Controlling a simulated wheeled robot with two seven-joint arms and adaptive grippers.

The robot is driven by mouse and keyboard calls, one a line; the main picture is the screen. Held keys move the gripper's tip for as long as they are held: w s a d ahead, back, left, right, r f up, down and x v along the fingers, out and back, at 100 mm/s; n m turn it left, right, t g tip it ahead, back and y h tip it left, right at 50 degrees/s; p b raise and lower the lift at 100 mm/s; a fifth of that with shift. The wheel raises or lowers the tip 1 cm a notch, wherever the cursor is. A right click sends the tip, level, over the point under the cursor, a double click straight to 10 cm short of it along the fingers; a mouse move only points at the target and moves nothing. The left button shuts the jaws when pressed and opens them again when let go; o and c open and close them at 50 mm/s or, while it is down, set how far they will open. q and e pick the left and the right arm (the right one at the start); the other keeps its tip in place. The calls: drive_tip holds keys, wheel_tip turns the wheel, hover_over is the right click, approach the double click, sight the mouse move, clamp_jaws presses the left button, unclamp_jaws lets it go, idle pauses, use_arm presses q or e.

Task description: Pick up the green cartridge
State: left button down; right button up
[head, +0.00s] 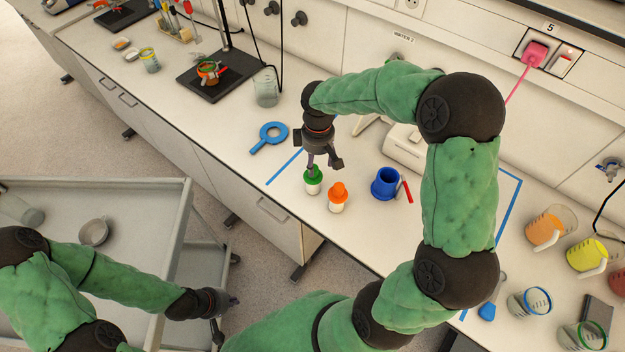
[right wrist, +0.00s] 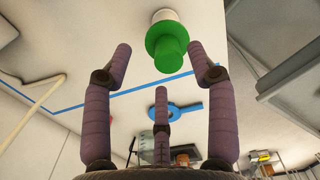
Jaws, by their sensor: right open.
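The green cartridge (head: 313,180) stands upright on the bench, with a white body and a green cap. It also shows in the right wrist view (right wrist: 167,48), just beyond and between the fingertips. My right gripper (head: 323,165) is open, right above the green cartridge; in the right wrist view its three fingers (right wrist: 160,62) are spread with nothing between them. I cannot tell from the head view whether a finger touches the cap. My left gripper (head: 226,306) hangs at lower left near the grey cart, away from the bench; its jaw opening is unclear.
An orange-capped cartridge (head: 338,196) stands close to the right of the green one. A blue cup (head: 385,184) and a red marker-like stick (head: 406,190) are further right. A blue ring-handled tool (head: 270,137) lies to the left. The grey cart (head: 180,225) stands at left.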

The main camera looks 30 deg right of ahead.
sight(313, 179)
drive_tip(key=shift+w+a+f+b, duration=0.1)
drive_tip(key=shift+w+a+f, duration=0.05)
drive_tip(key=shift+f, duration=0.7)
drive_tip(key=shift+w+a+f+b, duration=0.1)
drive_tip(key=shift+a+f+b, duration=0.05)
drive_tip(key=shift+f, duration=0.75)
drive_tip(key=shift+w+a+f+b, duration=0.1)
drive_tip(key=shift+w+a+f, duration=0.05)
drive_tip(key=shift+f, duration=0.7)
clamp_jaws()
